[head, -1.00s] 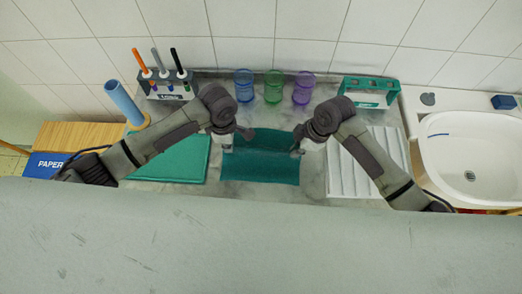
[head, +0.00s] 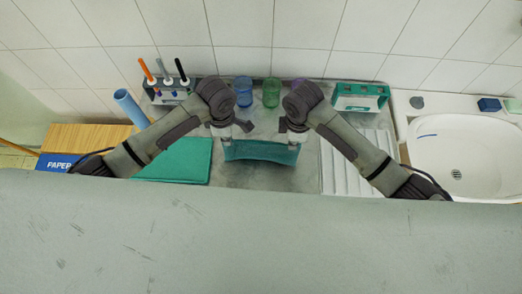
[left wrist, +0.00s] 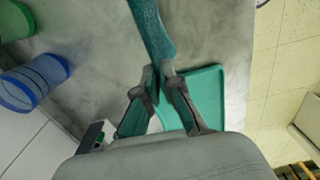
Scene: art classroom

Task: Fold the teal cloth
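The teal cloth (head: 261,151) hangs as a short, slightly sagging band between my two grippers, above the grey counter. My left gripper (head: 229,139) is at its left end. In the left wrist view the fingertips (left wrist: 161,76) are closed on the cloth (left wrist: 151,28), which runs away from them toward the top of the view. My right gripper (head: 295,142) is at the right end of the cloth and looks closed on it, though its fingertips are partly hidden. The cloth's lower part is seen edge-on or hidden.
A flat teal mat (head: 183,162) lies left of the cloth, and a white ridged tray (head: 346,165) right. Blue (head: 243,92) and green cups (head: 271,92), a partly hidden purple cup, a pen holder (head: 172,94) and a teal rack (head: 360,97) stand behind. A sink (head: 465,150) is far right.

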